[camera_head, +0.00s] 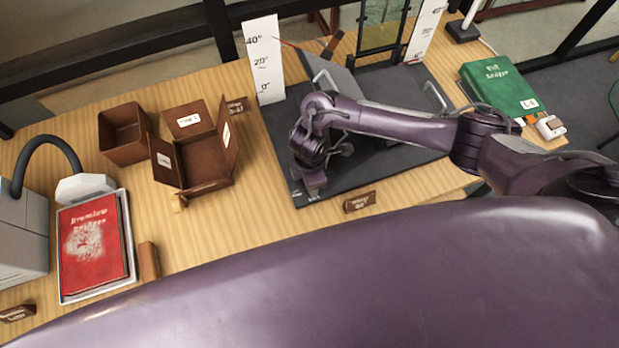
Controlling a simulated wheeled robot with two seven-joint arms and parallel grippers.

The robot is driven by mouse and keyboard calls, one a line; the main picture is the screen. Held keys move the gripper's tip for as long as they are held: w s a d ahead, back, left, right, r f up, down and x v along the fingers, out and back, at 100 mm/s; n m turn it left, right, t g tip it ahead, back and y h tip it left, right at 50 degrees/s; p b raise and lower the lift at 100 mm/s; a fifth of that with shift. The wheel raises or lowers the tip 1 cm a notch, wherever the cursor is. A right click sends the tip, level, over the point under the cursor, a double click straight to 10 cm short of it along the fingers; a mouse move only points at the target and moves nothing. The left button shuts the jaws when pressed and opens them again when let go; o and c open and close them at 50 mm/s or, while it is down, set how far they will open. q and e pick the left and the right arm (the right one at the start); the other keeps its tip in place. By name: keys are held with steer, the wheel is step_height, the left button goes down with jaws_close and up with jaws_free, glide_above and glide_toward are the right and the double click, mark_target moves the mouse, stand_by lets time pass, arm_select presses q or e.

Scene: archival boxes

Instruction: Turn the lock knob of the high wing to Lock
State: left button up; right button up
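A dark cradle base (362,181) lies on the wooden table, with a grey tilted wing panel (338,80) behind my arm. A white angle scale (264,62) marked 0°, 20° and 40° stands at its left, and a second scale (425,28) stands at the back right. My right arm comes in from the right across the cradle. My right gripper (312,183) points down at the base's front left corner, by small white lettering too small to read surely. I cannot make out the lock knob or the finger gap there. My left gripper is not in view.
Brown boxes (124,134) and an open box (207,172) stand left of the cradle. A red book (93,243) lies in a white tray (128,232) at the left. A green book (499,84) lies at the right. A brown label block (360,202) sits before the cradle.

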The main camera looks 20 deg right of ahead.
steer(key=shift+r, duration=0.1)
stand_by(0.3)
steer(key=o, duration=1)
step_height(320, 180, up, 7)
steer(key=shift+w+f+p, duration=0.1)
steer(key=shift+p, duration=0.35)
steer(key=shift+r, duration=0.45)
